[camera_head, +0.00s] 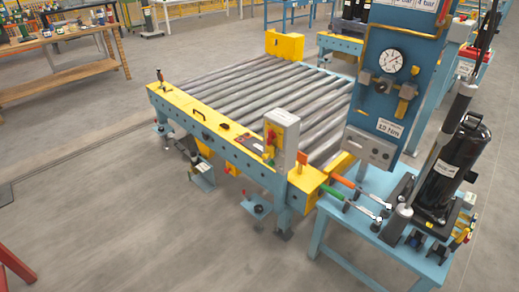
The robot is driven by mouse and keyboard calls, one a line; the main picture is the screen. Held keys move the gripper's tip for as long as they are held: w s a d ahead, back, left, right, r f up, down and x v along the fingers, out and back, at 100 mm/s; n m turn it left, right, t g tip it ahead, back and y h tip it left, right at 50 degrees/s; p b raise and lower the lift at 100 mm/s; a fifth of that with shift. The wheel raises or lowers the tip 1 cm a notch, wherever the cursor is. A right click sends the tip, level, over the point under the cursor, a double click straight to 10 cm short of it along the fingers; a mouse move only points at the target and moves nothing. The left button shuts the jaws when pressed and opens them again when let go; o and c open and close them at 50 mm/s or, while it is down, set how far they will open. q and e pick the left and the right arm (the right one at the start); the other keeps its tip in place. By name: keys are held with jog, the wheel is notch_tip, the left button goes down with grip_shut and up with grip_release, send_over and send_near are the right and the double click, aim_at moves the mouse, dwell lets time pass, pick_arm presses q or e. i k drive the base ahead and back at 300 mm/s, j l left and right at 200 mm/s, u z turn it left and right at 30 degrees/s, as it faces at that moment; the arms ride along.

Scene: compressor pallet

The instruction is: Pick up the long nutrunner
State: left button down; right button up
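A long slim tool, which looks like the long nutrunner (442,139), stands tilted at the right, with a dark upper end and a grey lower shaft. Its lower end is at the small blue table (345,229). I cannot tell for sure that it is the nutrunner. A thick black cylinder with a white label (453,169) stands close beside it and is also tilted. Neither of my grippers shows in the head view.
Tools with an orange handle (343,182) and a green handle (332,192) lie on the small table. A blue panel with a gauge (392,61) rises behind. A roller conveyor (262,88) stands left of it. The floor in front is clear.

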aim_at(467, 90)
jog(key=z, duration=1.25)
